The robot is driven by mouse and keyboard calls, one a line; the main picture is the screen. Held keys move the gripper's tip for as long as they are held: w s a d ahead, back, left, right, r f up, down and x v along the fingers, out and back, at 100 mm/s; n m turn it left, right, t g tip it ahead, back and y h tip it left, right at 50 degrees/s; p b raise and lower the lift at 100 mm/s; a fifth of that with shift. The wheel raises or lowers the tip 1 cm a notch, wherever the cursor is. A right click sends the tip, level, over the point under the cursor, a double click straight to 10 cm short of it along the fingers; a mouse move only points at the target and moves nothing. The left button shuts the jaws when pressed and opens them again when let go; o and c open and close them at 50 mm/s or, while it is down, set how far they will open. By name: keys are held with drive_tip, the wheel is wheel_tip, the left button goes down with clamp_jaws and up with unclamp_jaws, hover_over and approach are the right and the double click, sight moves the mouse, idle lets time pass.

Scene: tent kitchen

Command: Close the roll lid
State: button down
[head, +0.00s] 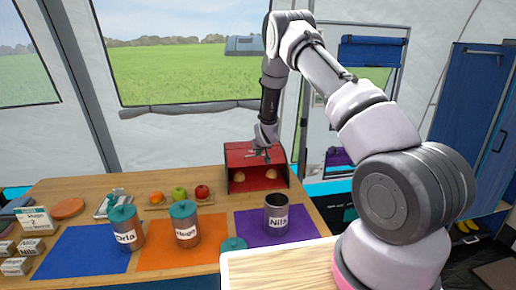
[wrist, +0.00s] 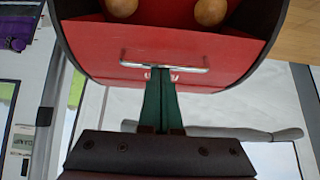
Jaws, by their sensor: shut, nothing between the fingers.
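The red bread box (head: 237,184) with dark sides stands at the back right of the wooden table. Its roll lid (head: 236,153) is up, leaving the front open. Two round buns inside show in the wrist view (wrist: 210,11). The lid's metal bar handle (wrist: 190,69) crosses the red lid in the wrist view. My gripper (wrist: 161,76) is shut and empty, its green fingertips at the middle of the handle. I cannot tell whether they touch it. In the head view my gripper (head: 262,149) is over the top of the box.
Fruit on a board (head: 180,207) stands left of the box. Labelled canisters stand in front: Orla (head: 126,238), Hugo (head: 187,233) and Nilk (head: 278,222), by blue, orange and purple mats. The tent wall and window are behind the table.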

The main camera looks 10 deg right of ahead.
drive_tip(key=s+f, duration=0.8)
drive_tip(key=shift+f, duration=0.2)
idle(0.4)
